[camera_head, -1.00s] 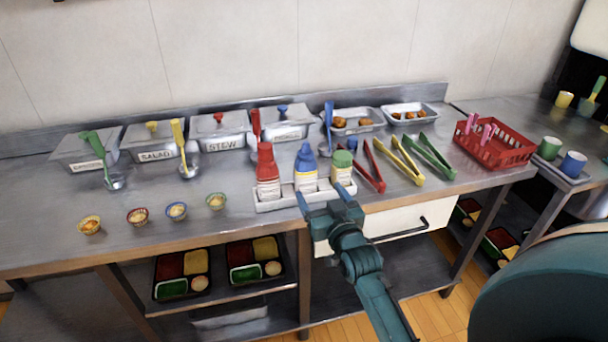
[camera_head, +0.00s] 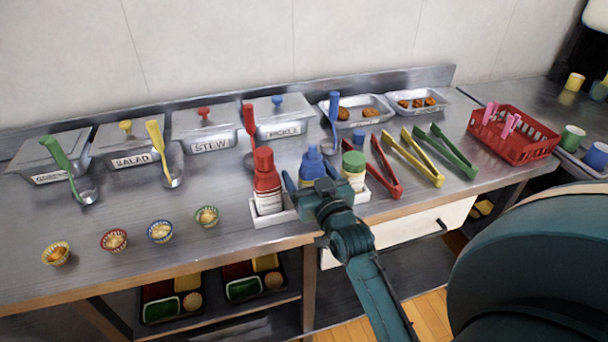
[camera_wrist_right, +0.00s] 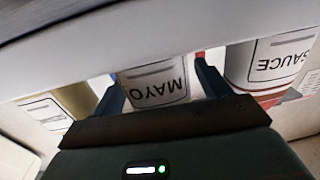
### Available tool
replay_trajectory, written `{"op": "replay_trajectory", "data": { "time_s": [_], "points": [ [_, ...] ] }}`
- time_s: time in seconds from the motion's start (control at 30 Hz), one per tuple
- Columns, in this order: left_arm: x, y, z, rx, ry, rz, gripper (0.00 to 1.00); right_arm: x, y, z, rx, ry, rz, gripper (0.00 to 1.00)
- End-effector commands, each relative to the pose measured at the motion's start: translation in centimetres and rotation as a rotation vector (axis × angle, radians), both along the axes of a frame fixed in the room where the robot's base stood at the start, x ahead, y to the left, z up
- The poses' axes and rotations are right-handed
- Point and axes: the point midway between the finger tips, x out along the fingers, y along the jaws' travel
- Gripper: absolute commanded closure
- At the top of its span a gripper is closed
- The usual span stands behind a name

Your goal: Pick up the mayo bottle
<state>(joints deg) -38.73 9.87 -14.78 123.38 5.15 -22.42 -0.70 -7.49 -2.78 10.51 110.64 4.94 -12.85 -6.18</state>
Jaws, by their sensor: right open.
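The mayo bottle (camera_head: 312,164) has a blue cap and stands upright in the middle of the white condiment holder (camera_head: 272,219). In the right wrist view the white bottle labelled MAYO (camera_wrist_right: 155,84) appears upside down between the two fingers. My right gripper (camera_head: 309,186) is open at the front of the bottle, a finger on either side of it, and hides its lower part. In the wrist view it also shows (camera_wrist_right: 161,88); whether the fingers touch the bottle I cannot tell. My left gripper is not in view.
A red-capped sauce bottle (camera_head: 266,182) stands close on the left and a green-capped bottle (camera_head: 353,169) close on the right. Red tongs (camera_head: 385,168) lie right of the holder. Small bowls, including a green-rimmed one (camera_head: 207,217), sit left. Lidded containers stand behind.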

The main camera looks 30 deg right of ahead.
Motion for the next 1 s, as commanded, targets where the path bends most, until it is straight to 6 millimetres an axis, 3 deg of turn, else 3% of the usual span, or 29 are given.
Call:
{"op": "replay_trajectory", "data": {
  "time_s": [0.27, 0.7, 1.0],
  "points": [
    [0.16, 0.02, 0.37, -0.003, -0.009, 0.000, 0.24, -0.13, 0.00, 0.01, 0.000, 0.000, -0.001, 0.24],
    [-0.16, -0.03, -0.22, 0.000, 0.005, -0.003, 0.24, -0.10, 0.01, 0.02, 0.000, 0.000, 0.000, 0.58],
    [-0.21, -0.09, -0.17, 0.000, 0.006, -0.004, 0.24, -0.07, -0.01, 0.56, -0.001, -0.005, -0.001, 0.57]
  ]
}}
